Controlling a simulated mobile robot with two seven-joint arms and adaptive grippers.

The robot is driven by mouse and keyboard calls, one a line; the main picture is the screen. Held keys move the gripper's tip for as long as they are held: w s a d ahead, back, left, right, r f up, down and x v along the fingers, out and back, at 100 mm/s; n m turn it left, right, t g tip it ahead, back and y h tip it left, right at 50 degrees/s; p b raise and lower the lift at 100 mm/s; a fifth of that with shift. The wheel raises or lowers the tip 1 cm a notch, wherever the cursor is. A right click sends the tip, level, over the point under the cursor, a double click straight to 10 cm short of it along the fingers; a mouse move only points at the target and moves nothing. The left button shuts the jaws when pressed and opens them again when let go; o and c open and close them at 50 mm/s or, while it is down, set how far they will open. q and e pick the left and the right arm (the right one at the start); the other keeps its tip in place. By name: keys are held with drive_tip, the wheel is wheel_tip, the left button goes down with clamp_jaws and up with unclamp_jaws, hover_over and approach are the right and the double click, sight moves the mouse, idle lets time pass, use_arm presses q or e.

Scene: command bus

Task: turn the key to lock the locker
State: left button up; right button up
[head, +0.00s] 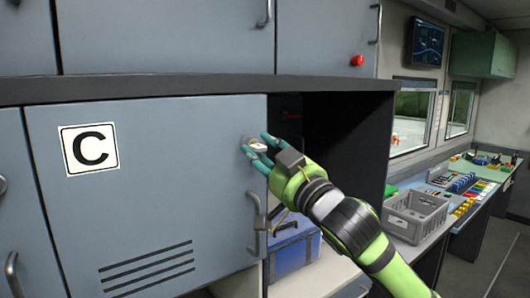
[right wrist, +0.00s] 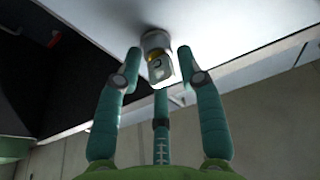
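The grey-blue locker door (head: 160,215) marked C fills the left of the head view. A lock with its key (head: 254,144) sits near the door's upper right edge. In the right wrist view the key (right wrist: 160,72) stands out from a round silver lock (right wrist: 155,42) with a yellow band. My right gripper (head: 259,149) is at the lock. In the right wrist view my right gripper (right wrist: 160,68) has its teal fingers spread on both sides of the key, with gaps between, and a third finger below. My left gripper is not in view.
A door handle (head: 256,222) is below the lock. To the right is an open compartment with a blue case (head: 292,252). A grey crate (head: 416,214) stands on the counter further right. A dark ledge (head: 180,88) runs above the door.

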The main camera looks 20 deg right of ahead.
drive_tip(key=shift+s, duration=0.1)
clamp_jaws()
drive_tip(key=shift+d+r+n+p, duration=0.15)
drive_tip(key=shift+n+p, duration=0.25)
drive_tip(key=shift+n, duration=0.2)
drive_tip(key=shift+n+g+y+p, duration=0.4)
drive_tip(key=shift+n+y+p, duration=0.45)
drive_tip(key=shift+n, duration=0.85)
